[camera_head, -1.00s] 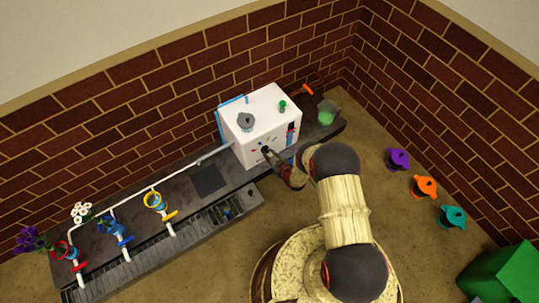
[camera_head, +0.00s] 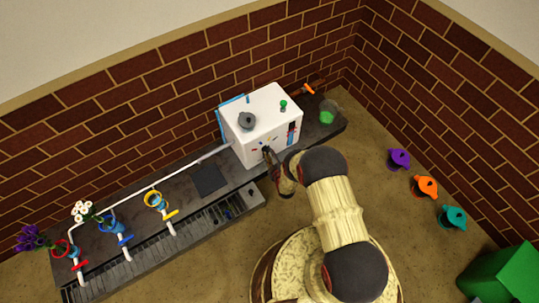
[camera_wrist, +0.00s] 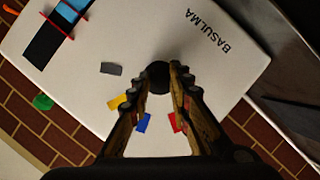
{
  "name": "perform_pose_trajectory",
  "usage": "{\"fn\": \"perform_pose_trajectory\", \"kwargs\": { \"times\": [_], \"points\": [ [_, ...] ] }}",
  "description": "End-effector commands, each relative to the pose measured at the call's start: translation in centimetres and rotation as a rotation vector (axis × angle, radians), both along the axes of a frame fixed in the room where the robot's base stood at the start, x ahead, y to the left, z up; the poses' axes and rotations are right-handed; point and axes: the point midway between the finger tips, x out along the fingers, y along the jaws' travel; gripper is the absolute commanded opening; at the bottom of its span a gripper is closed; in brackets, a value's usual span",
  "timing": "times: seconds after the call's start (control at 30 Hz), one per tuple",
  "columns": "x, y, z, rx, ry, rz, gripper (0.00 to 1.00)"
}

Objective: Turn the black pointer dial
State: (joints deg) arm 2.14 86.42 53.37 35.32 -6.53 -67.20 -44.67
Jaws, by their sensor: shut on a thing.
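The white box (camera_head: 262,108) stands on the dark bench. Its black pointer dial (camera_wrist: 158,76) is on the front face, with grey, yellow, blue and red marks around it. My gripper (camera_wrist: 160,80) is shut on the dial, one finger on each side of it. In the head view my gripper (camera_head: 268,153) reaches the front face and mostly hides the dial. Which mark the pointer faces is hidden by the fingers.
The box carries a grey knob (camera_head: 246,121) and a green knob (camera_head: 283,104) on top. A green-filled glass (camera_head: 328,112) stands right of it. White pipes with coloured valves (camera_head: 122,238) and flowers (camera_head: 83,212) are at left. Purple, orange and teal cans (camera_head: 425,187) lie at right.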

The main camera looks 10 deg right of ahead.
Motion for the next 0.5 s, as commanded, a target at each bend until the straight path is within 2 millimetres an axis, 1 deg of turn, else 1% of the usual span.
{"fn": "perform_pose_trajectory", "kwargs": {
  "times": [0.43,0.47,0.5],
  "points": [
    [-0.09,0.06,-0.1,-0.01,-0.001,0.002,0.0],
    [-0.09,0.06,-0.1,-0.009,-0.001,0.001,0.21],
    [-0.09,0.06,-0.09,-0.009,-0.001,0.001,0.24]
  ]
}}
